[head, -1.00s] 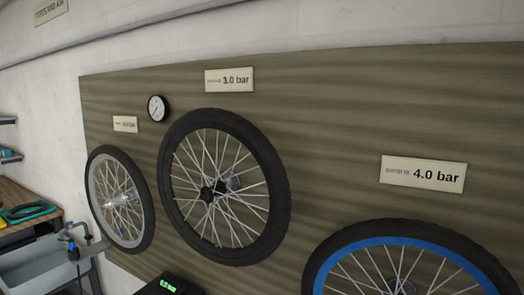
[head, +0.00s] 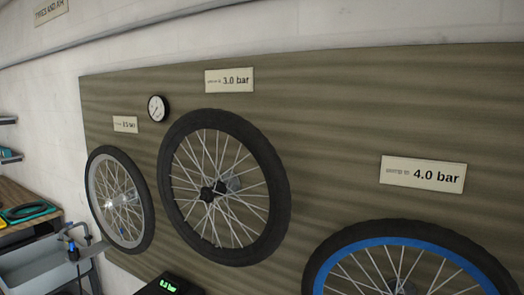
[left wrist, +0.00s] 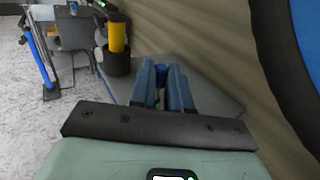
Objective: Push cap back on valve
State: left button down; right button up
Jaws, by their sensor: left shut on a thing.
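My left gripper (left wrist: 162,88) shows in the left wrist view, its two blue-grey fingers shut on a small bright blue thing (left wrist: 161,70). It is mostly hidden between the fingers, so I cannot tell for certain that it is the cap. The wheel with the blue rim (head: 405,241) is at the lower right of the head view; its lower part is cut off. A blue rim (left wrist: 308,35) also shows at the right of the left wrist view, apart from the fingers. I cannot make out a valve. Neither gripper shows in the head view.
Two more wheels, a large black one (head: 270,215) and a smaller grey-rimmed one (head: 147,205), hang on the wooden board (head: 330,130). A digital display (head: 168,284) stands at the bottom. A yellow cylinder (left wrist: 117,37) stands beyond my fingers. A grey basin (head: 45,265) is far left.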

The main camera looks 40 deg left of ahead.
pick_arm(q)
jog(key=shift+r+p, duration=0.45)
jog(key=shift+r, duration=0.6)
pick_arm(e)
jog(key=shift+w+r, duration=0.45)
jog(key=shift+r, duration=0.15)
pick_arm(q)
jog(key=p+v, duration=0.1)
jog(key=v, duration=1.1)
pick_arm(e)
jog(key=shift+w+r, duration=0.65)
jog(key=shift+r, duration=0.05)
